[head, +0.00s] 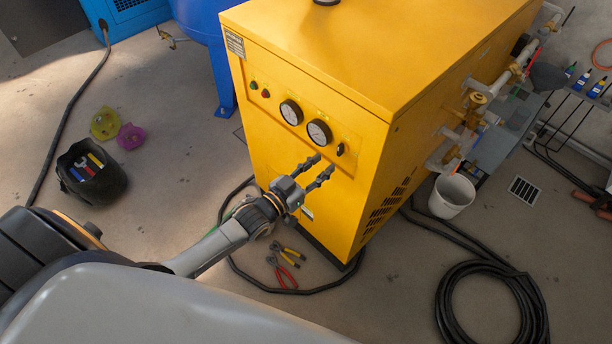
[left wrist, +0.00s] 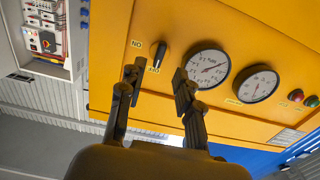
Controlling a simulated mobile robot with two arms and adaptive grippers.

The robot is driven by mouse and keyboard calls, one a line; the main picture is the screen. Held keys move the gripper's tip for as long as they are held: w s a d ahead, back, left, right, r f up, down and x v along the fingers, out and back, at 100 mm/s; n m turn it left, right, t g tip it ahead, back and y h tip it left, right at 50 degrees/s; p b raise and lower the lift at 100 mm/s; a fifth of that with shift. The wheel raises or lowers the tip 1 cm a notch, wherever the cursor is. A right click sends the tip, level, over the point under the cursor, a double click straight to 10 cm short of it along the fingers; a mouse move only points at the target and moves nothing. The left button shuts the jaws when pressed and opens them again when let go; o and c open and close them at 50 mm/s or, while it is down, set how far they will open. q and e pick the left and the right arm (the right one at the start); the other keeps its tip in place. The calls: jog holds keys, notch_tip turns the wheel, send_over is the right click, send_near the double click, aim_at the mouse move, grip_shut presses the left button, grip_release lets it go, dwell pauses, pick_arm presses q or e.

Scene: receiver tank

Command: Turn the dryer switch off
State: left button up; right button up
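The yellow dryer (head: 300,60) stands in the middle of the head view. Its front panel has a small black rotary switch (head: 341,149) right of two round gauges (head: 318,132). In the left wrist view the panel appears turned over, and the switch (left wrist: 161,55) is a black knob, slanted, with an upside-down ON label beside it and another label partly hidden below. I cannot tell which setting it is on. My left gripper (head: 321,166) is open and empty, just in front of the panel near the switch; its fingertips (left wrist: 155,76) frame the space just below the knob. My right gripper is not in view.
Pliers (head: 284,262) and a black hose lie on the floor by the dryer. A black bucket (head: 91,172) with tools stands at left. Pipes and valves (head: 480,95) line the dryer's right side, above a white bucket (head: 452,195). A blue tank (head: 205,20) stands behind left.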

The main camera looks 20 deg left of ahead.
pick_arm(q)
jog(key=v, duration=0.5)
jog(key=shift+s+a, duration=0.15)
jog(key=shift+s, duration=0.2)
jog(key=s+a+f+n+g+y, duration=0.15)
jog(key=s+f, duration=0.25)
jog(key=f, duration=0.5)
jog(key=s+a+f+g+y, duration=0.2)
jog(key=s+f+g, duration=0.15)
jog(key=f, duration=0.65)
jog(key=s+a+f+g+y, duration=0.1)
jog(key=s+f+g, duration=0.1)
jog(key=s+f, duration=0.5)
jog(key=s+d+f+g+y, duration=0.1)
jog(key=s+f+g, duration=0.3)
jog(key=s+f, duration=0.4)
jog(key=s+d+f+g, duration=0.1)
jog(key=s+f+g, duration=0.4)
jog(key=s, duration=1.2)
notch_tip(320, 180, down, 4)
jog(key=shift+s+d+f+y, duration=0.25)
jog(key=shift+s+y, duration=0.05)
jog(key=shift+y, duration=0.05)
jog(key=shift+w, duration=0.1)
